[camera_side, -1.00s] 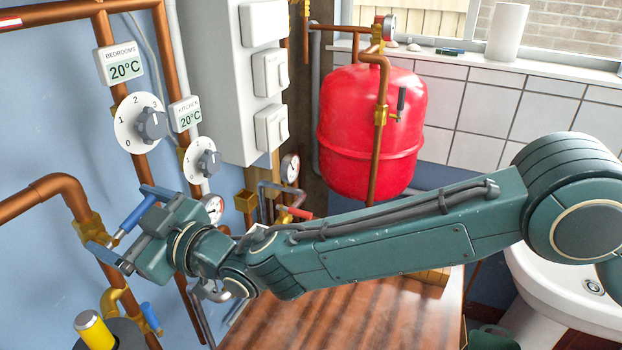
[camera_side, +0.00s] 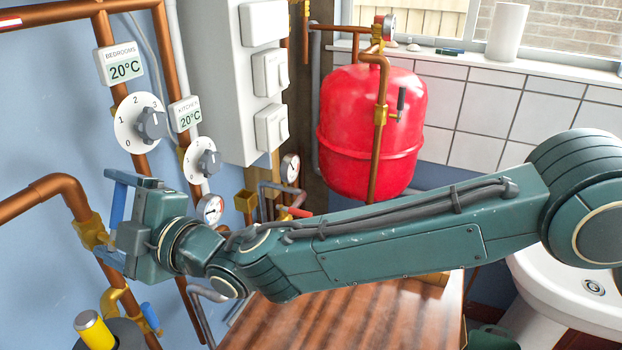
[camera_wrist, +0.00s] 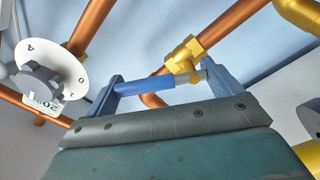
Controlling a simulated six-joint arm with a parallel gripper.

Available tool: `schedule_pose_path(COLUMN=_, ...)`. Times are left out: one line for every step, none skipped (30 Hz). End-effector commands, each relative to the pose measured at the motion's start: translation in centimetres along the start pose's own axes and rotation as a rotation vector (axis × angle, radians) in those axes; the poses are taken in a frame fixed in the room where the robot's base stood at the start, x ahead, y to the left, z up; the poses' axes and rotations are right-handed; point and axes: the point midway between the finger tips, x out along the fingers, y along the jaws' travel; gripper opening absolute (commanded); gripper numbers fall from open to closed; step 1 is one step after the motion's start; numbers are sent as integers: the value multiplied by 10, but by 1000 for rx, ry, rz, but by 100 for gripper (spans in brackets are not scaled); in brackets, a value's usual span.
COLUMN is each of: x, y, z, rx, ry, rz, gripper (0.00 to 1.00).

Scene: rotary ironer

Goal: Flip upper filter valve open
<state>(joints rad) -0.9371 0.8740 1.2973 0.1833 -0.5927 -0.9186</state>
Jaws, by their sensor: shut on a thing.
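The upper filter valve is a brass body (camera_side: 90,230) on the copper pipe at the left, with a blue lever handle (camera_side: 117,204). In the side view the handle stands nearly upright, partly hidden by my gripper (camera_side: 99,210). My gripper is shut on the handle, with one finger above and one below. In the wrist view the blue handle (camera_wrist: 146,85) lies lengthwise between the two fingers of my gripper (camera_wrist: 162,72), and the brass valve body (camera_wrist: 183,56) shows just beyond it.
A lower brass valve with a blue handle (camera_side: 150,317) sits below, beside a yellow-topped dark cylinder (camera_side: 95,330). A dial (camera_side: 141,123) and a second dial (camera_side: 202,160) are close to the right. A red tank (camera_side: 372,130) stands further back. A wooden surface (camera_side: 350,315) lies under my arm.

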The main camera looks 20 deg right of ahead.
Motion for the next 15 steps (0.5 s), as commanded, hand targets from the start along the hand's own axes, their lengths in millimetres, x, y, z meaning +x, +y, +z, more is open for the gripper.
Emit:
schedule_pose_path(x=0, y=0, z=0, rx=-13, ry=0, rz=0, gripper=49)
schedule_pose_path(x=0, y=0, z=-1, rx=-19, ry=0, rz=0, gripper=49)
schedule_pose_path(x=0, y=0, z=-1, rx=-25, ry=0, rz=0, gripper=49)
schedule_pose_path(x=0, y=0, z=-1, rx=-30, ry=0, rz=-1, gripper=49)
schedule_pose_path(x=0, y=0, z=-1, rx=-33, ry=0, rz=0, gripper=49)
schedule_pose_path(x=0, y=0, z=-1, rx=-36, ry=0, rz=-1, gripper=49)
schedule_pose_path(x=0, y=0, z=-1, rx=-37, ry=0, rz=-1, gripper=49)
schedule_pose_path(x=0, y=0, z=-1, rx=-38, ry=0, rz=-1, gripper=49)
schedule_pose_path(x=0, y=0, z=-1, rx=-38, ry=-1, rz=-1, gripper=49)
schedule_pose_path(x=0, y=0, z=-1, rx=-38, ry=-1, rz=-1, gripper=49)
schedule_pose_path(x=0, y=0, z=-1, rx=-38, ry=-1, rz=-1, gripper=49)
schedule_pose_path(x=0, y=0, z=-1, rx=-37, ry=0, rz=-1, gripper=49)
schedule_pose_path(x=0, y=0, z=-1, rx=-37, ry=0, rz=-1, gripper=49)
schedule_pose_path(x=0, y=0, z=-1, rx=-37, ry=0, rz=-1, gripper=49)
schedule_pose_path(x=0, y=0, z=-1, rx=-37, ry=0, rz=-1, gripper=49)
